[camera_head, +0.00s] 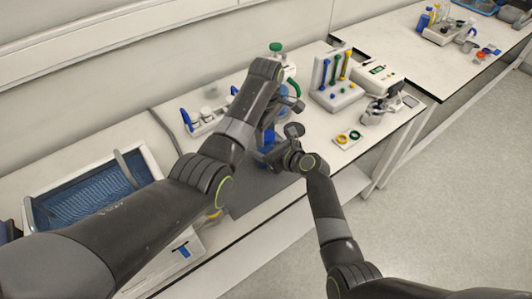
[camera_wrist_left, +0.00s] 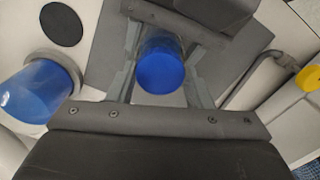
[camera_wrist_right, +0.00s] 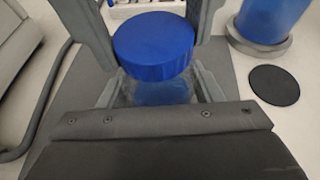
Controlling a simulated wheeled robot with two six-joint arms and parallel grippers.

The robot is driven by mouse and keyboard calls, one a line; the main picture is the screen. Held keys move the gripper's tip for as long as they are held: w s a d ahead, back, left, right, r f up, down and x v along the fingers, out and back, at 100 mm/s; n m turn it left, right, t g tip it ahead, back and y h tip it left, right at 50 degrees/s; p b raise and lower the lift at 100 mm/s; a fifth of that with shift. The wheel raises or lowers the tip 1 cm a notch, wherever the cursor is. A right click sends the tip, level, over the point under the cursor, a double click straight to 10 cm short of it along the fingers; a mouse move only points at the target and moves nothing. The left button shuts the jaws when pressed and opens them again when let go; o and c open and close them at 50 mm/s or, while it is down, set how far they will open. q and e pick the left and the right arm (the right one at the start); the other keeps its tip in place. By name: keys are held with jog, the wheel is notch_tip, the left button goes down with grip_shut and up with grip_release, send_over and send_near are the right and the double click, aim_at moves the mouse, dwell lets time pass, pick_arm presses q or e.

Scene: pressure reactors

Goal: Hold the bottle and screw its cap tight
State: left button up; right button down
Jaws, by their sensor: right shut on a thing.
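The bottle's blue cap (camera_wrist_right: 153,45) sits on top of the clear bottle (camera_wrist_right: 160,92), upright in the right wrist view. My right gripper (camera_wrist_right: 158,85) is shut on the bottle body, one finger on each side below the cap. My left gripper (camera_head: 287,103) is above it; its fingers come down on both sides of the cap and look open. In the left wrist view the cap (camera_wrist_left: 162,68) is between them, with narrow gaps. Whether a finger touches the cap I cannot tell. In the head view my arms mostly hide the bottle.
A blue-filled vessel (camera_wrist_left: 38,88) stands close by, near a black disc (camera_wrist_left: 61,24) on the bench. A rack of coloured tools (camera_head: 338,82) and a small pad with yellow and green rings (camera_head: 348,138) are to the right. A blue tray (camera_head: 95,193) is left.

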pick_arm(q)
jog(key=c, duration=0.5)
jog(key=m, duration=0.7)
jog(key=shift+c, duration=0.2)
jog(key=m, duration=1.9)
jog(key=shift+m, duration=0.3)
jog(key=o, duration=1.2)
jog(key=shift+c, duration=0.2)
notch_tip(320, 180, up, 8)
jog(key=shift+w+a+f, duration=0.1)
jog(key=shift+f, duration=0.15)
